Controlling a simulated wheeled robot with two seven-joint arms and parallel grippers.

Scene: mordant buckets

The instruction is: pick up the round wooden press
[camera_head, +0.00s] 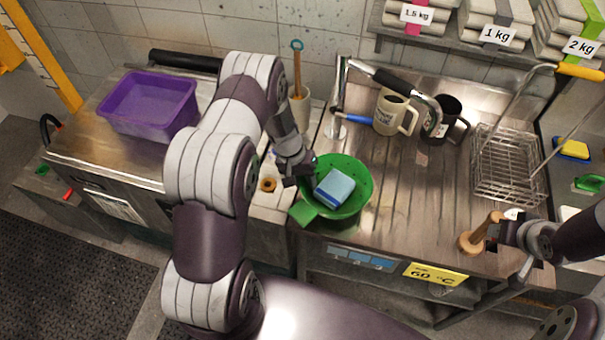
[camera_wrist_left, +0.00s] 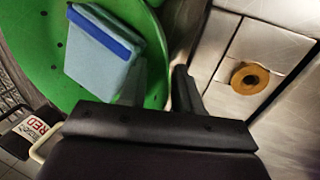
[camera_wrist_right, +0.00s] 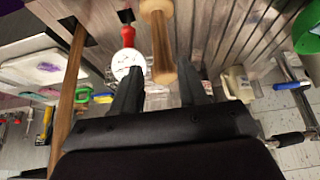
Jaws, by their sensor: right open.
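The round wooden press (camera_head: 474,241) is a tan turned piece on the steel drainboard, at its front right. My right gripper (camera_head: 507,231) is beside its handle. In the right wrist view the press (camera_wrist_right: 161,45) reaches toward the gap between the open, empty fingers (camera_wrist_right: 157,92); whether they touch it I cannot tell. My left gripper (camera_head: 299,174) is at the left rim of the green colander (camera_head: 359,178). In the left wrist view its fingers (camera_wrist_left: 160,85) stand apart near the rim.
A blue sponge (camera_head: 334,188) lies in the colander. A wire basket (camera_head: 508,165) stands behind the press, with two mugs (camera_head: 391,113) farther back. A purple tub (camera_head: 148,104) is at the left. The ribbed middle of the drainboard is clear.

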